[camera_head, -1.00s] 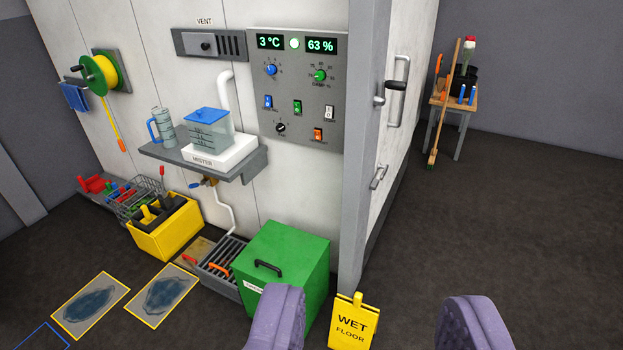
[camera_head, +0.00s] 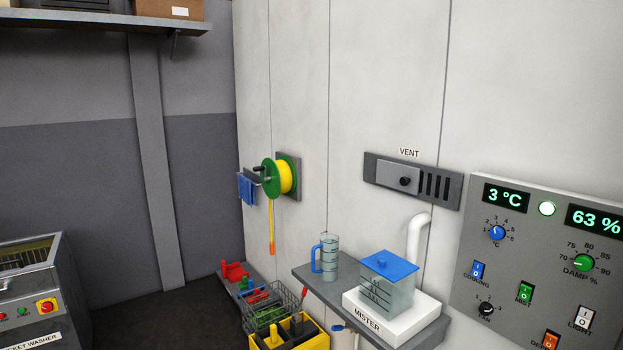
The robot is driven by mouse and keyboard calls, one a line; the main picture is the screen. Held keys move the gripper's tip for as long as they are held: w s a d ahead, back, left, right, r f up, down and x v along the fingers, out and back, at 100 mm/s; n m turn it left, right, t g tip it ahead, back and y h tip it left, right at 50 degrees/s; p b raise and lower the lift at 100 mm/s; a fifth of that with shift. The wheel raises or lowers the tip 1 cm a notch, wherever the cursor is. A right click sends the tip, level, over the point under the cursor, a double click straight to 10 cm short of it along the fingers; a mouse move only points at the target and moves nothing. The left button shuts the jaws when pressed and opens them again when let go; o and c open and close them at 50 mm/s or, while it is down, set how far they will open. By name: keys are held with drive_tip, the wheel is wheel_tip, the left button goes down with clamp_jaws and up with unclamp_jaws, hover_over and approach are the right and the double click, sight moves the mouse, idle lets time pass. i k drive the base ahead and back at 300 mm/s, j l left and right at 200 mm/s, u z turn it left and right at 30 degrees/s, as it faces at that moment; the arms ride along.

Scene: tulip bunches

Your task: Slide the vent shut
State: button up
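The vent (camera_head: 411,181) is a dark grey plate on the white wall, right of centre, under a "VENT" label. Several dark slots (camera_head: 434,186) show uncovered to the right of the cover. My gripper is out of view, so its distance from the vent cannot be seen.
Below the vent, a shelf (camera_head: 312,277) holds a measuring jug (camera_head: 326,256) and the mister (camera_head: 386,283), with a white pipe (camera_head: 417,238) rising behind. A control panel (camera_head: 535,265) is at right. A hose reel (camera_head: 281,176) hangs left. A washer (camera_head: 38,290) stands at lower left.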

sight(404, 178)
drive_tip(key=i+j+u, duration=0.15)
drive_tip(key=i+u, duration=0.55)
drive_tip(key=i, duration=0.2)
drive_tip(key=i+u, duration=0.4)
drive_tip(key=i+z, duration=0.2)
drive_tip(key=i, duration=0.35)
drive_tip(key=i+j+z, duration=0.2)
drive_tip(key=i, duration=0.35)
drive_tip(key=i+l+z, duration=0.1)
drive_tip(key=i+z, duration=0.15)
drive_tip(key=z, duration=0.25)
drive_tip(key=i+z, duration=0.25)
drive_tip(key=z, duration=0.25)
drive_tip(key=i+z, duration=0.3)
drive_tip(key=z, duration=0.15)
drive_tip(key=i+z, duration=0.7)
